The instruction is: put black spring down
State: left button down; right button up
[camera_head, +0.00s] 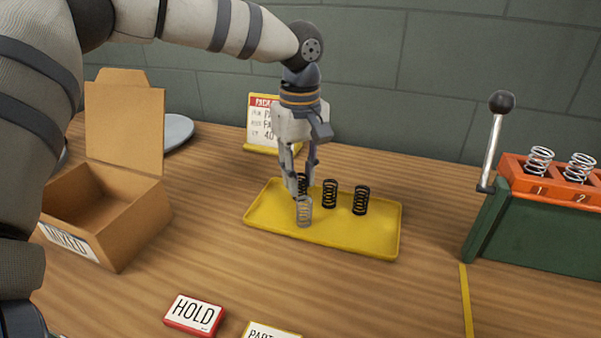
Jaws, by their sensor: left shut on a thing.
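My left gripper (301,184) points down over the yellow tray (345,238), at its left part. It is shut on a black spring (302,186), which stands upright between the fingers and is partly hidden by them. The spring is at tray level; I cannot tell whether its base touches the tray. A silver-grey spring (304,212) stands on the tray just in front of it. Two more black springs, a middle one (330,194) and a right one (361,200), stand upright in a row to the right. My right gripper is not in view.
An open cardboard box (125,225) stands at left, with a plate (178,131) behind it. A sign (262,120) stands behind the tray. A green coiler (530,235) with a lever (494,145) and an orange rack of springs (553,187) is at right. A HOLD card (193,313) lies in front.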

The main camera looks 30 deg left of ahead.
aim_at(300, 176)
pick_arm(q)
jog(key=c, duration=1.4)
grip_release()
notch_tip(300, 176, up, 12)
jog(key=p, duration=0.1)
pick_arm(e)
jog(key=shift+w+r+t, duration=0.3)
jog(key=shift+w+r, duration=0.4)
pick_arm(q)
jog(key=shift+r, duration=0.1)
